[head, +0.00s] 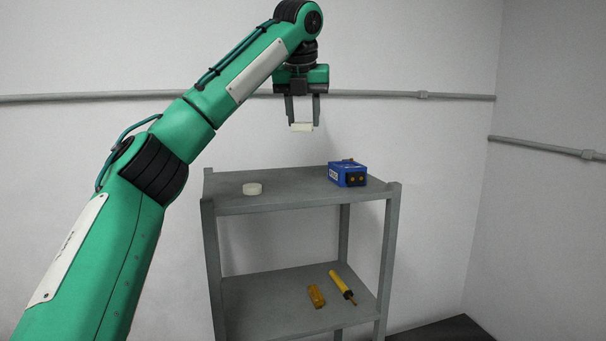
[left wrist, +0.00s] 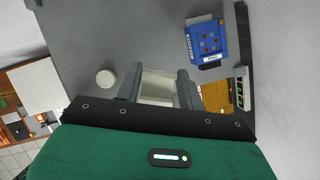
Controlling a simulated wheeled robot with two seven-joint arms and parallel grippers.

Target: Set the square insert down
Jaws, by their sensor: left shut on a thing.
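The square insert (head: 301,127) is a small off-white block held between the fingertips of my left gripper (head: 302,122). It hangs well above the top shelf (head: 290,198) of a grey rack. In the left wrist view the insert (left wrist: 158,86) shows between the two grey fingers, partly hidden by the gripper body. A round off-white piece (head: 252,189) lies on the top shelf toward the left; it also shows in the left wrist view (left wrist: 105,79). My right gripper is in neither view.
A blue box (head: 347,173) with orange knobs stands at the right of the top shelf. A yellow screwdriver-like tool (head: 342,286) and an orange-yellow piece (head: 316,296) lie on the lower shelf (head: 265,300). The middle of the top shelf is clear.

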